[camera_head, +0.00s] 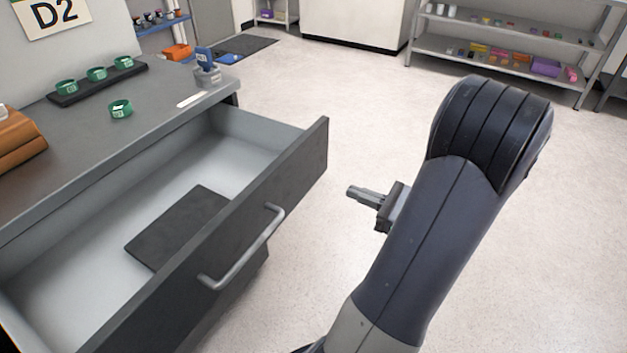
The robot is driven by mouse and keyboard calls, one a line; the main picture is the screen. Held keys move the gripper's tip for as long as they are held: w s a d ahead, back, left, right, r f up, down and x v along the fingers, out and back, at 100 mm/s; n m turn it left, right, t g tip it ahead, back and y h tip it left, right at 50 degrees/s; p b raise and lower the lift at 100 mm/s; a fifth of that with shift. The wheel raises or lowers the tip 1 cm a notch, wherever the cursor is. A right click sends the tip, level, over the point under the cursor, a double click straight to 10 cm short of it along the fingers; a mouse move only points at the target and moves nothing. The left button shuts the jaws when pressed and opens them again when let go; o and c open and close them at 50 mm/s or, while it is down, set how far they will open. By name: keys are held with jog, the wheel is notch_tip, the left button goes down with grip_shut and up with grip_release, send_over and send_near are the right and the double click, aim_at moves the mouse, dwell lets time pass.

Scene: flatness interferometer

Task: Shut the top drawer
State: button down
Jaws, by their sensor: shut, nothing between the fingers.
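The top drawer (300,165) of the grey cabinet is pulled well open toward the right. It has a dark front with a silver bar handle (245,250) and a pale grey inside. A dark flat mat (180,228) lies on the drawer's floor. My gripper (352,190) is in the open air to the right of the drawer front, level with the far part of the handle in the picture. Its fingers are shut and hold nothing. It looks apart from the drawer front and the handle. My arm hides part of the gripper's base.
On the cabinet top (150,130) stand several green rings, some on a black rack (100,82), a grey block with a blue tag (207,65) and a brown wooden box (15,140). Shelves (510,60) stand far back. The floor right of the drawer is clear.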

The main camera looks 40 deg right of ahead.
aim_at(304, 173)
jog(key=b+x, duration=0.1)
jog(key=x, duration=0.9)
jog(key=shift+w+a+b, duration=0.15)
jog(key=shift+w+b, duration=0.15)
jog(key=shift+b, duration=0.05)
jog(key=x, duration=2.6)
jog(key=shift+w+a+f, duration=0.1)
jog(key=shift+w+f, duration=0.1)
jog(key=shift+w, duration=0.05)
jog(key=shift+w+a, duration=0.1)
jog(key=shift+w, duration=0.15)
jog(key=shift+r+b, duration=0.15)
jog(key=shift+b, duration=0.15)
jog(key=shift+w+r, duration=0.1)
